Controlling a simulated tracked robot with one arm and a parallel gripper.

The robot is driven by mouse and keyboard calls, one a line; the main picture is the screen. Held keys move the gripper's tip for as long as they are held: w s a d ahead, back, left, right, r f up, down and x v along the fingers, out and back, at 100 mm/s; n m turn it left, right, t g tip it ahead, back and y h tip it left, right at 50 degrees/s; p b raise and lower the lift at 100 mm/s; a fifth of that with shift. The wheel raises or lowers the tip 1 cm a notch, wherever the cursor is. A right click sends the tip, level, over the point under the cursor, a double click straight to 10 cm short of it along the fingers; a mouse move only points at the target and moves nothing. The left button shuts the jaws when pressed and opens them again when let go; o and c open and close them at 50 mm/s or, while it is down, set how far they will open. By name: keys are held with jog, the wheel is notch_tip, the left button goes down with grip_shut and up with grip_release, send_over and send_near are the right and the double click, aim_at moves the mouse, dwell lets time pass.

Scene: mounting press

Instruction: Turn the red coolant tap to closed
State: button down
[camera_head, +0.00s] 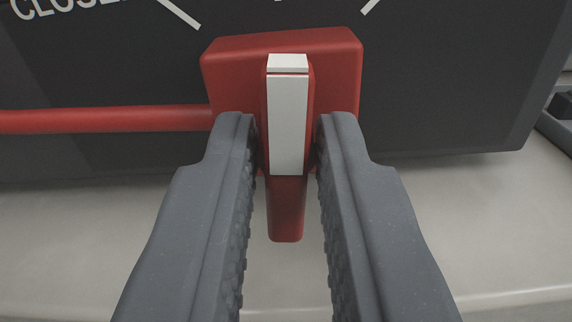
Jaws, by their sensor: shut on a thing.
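The red coolant tap (223,72) is at the top middle, in front of a dark panel (450,100). It has a square red body and a narrow red handle (286,215) with a white stripe along its front. The handle hangs down in the picture. My gripper (287,135) has one grey finger on each side of the handle and is shut on it. The word CLOSED (62,6) shows in white at the upper left, partly cut off, with a white mark line near it. A second white mark line is at the upper right.
A red pipe (105,120) runs from the tap's body to the left edge. A pale surface (90,240) lies below the panel and looks clear. A dark grey part (560,105) shows at the right edge.

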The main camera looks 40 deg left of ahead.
jog(key=n, duration=0.2)
jog(key=n+b, duration=0.2)
jog(key=n, duration=0.1)
jog(key=shift+f+n, duration=0.3)
jog(key=shift+r+n+b, duration=0.1)
jog(key=shift+n+b, duration=1.05)
jog(key=shift+n, duration=0.95)
jog(key=shift+a, duration=0.1)
jog(key=c, duration=1.4)
grip_release()
jog(key=shift+r, duration=0.1)
jog(key=p+v, duration=0.2)
jog(key=v, duration=1.2)
jog(key=shift+p, duration=0.35)
